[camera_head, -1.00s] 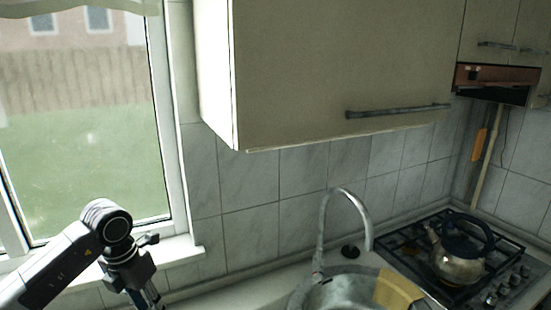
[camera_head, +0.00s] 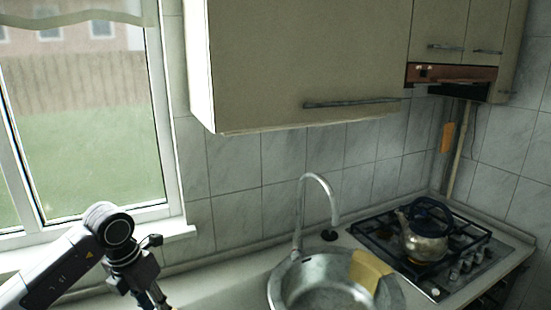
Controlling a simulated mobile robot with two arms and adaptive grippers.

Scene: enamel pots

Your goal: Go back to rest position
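My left gripper (camera_head: 158,300) hangs at the bottom left, in front of the window sill and above the counter. Its fingers point down and are partly cut off by the lower edge of the view, so I cannot tell whether they are open or shut. No object shows in it. My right arm and gripper are not in view.
A round metal sink (camera_head: 310,285) with a curved faucet (camera_head: 318,180) and a yellow cloth-like piece (camera_head: 369,270) is at the bottom centre. A kettle (camera_head: 424,243) stands on the gas stove (camera_head: 362,233) at right. A closed wall cabinet (camera_head: 310,60) hangs above.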

